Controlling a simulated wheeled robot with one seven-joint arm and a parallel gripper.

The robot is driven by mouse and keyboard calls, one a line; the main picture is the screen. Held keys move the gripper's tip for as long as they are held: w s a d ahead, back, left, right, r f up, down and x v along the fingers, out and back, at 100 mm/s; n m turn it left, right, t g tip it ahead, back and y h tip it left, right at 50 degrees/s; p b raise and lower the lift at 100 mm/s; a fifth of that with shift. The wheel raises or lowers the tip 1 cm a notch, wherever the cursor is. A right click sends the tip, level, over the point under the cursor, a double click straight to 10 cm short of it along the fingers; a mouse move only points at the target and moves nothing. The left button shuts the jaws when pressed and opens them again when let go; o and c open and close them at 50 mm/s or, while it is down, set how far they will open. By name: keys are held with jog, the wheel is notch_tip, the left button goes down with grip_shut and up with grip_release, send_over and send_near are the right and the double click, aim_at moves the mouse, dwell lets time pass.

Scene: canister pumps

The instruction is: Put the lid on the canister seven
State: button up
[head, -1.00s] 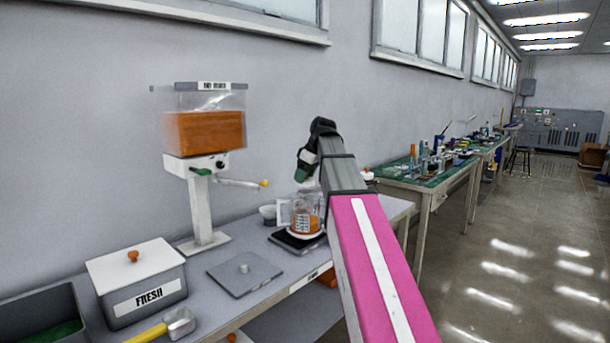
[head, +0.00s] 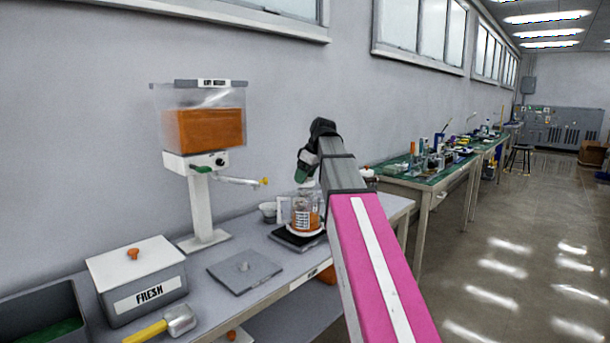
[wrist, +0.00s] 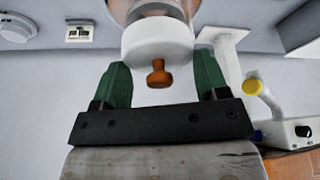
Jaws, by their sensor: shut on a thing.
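A white round lid (wrist: 157,40) with an orange-brown knob (wrist: 159,76) sits between the green fingers of my gripper (wrist: 160,62) in the wrist view. My gripper is shut on it. A clear canister (head: 305,214) with orange contents and a label stands on a dark scale; the label is too small to read. My gripper (head: 303,176) is right above its mouth in the head view. The clear canister wall (wrist: 160,8) shows just beyond the lid in the wrist view. I cannot tell whether the lid is seated on it or just above.
The dark scale (head: 287,241) is near the bench's right end. A FRESH box (head: 138,280), a flat grey lid (head: 243,271) and a scoop (head: 178,322) lie nearer on the bench.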

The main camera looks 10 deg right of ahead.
jog(key=shift+f, duration=0.75)
dwell(0.9)
jog(key=o, duration=1)
jog(key=shift+o, duration=0.2)
jog(key=shift+r, duration=3.5)
grip_shut()
